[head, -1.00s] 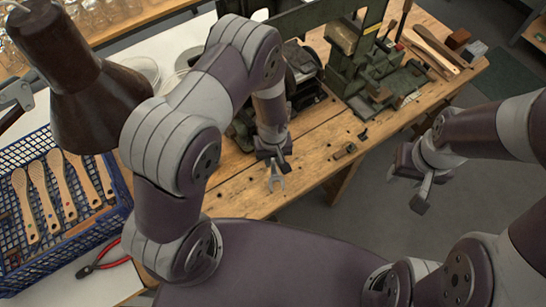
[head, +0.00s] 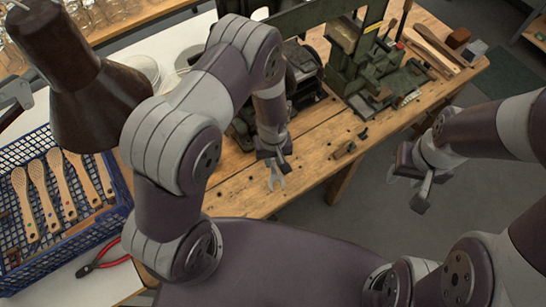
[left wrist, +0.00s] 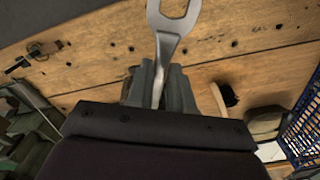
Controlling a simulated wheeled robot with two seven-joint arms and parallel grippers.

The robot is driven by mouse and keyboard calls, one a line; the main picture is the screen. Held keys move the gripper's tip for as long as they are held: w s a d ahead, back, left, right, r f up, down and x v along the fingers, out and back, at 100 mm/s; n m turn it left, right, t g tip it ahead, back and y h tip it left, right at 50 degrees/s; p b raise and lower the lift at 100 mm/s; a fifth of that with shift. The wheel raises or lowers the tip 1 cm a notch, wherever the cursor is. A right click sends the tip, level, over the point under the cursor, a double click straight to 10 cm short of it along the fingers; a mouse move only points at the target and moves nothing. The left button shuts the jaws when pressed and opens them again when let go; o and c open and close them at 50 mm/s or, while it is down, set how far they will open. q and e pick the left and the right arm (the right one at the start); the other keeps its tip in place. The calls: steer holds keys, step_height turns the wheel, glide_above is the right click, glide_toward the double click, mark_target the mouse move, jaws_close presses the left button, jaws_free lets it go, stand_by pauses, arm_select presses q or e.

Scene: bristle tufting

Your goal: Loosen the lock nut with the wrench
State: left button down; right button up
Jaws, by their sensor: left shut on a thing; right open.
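My left gripper (head: 273,156) is shut on a grey metal wrench (head: 276,176) above the front part of the wooden bench. In the left wrist view the wrench (left wrist: 171,32) stands out from between the fingers (left wrist: 160,88), its open forked end away from the gripper. My right gripper (head: 422,192) is open and empty over the grey floor, right of the bench. I cannot make out the lock nut; my left arm hides part of the green machine (head: 362,62) at the back of the bench.
The wooden bench (head: 309,168) has dark holes and a small metal piece (head: 345,150) near its front edge. At left are a blue crate (head: 62,245) with several wooden brush handles, red-handled pliers (head: 103,262) and a dark lamp shade (head: 98,105).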

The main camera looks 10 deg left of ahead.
arm_select(q)
steer(key=shift+f+b, duration=0.35)
steer(key=shift+f, duration=0.2)
steer(key=shift+d, duration=0.1)
steer(key=w+d+n+b, duration=0.4)
steer(key=w+d+n, duration=0.3)
steer(key=w+n, duration=0.1)
steer(key=shift+n, duration=0.8)
stand_by(1.5)
steer(key=shift+d, duration=0.1)
steer(key=shift+s+a+m, duration=0.3)
steer(key=shift+s+m, duration=0.4)
steer(key=shift+s, duration=0.1)
steer(key=shift+r+p, duration=0.15)
steer(key=shift+p, duration=0.25)
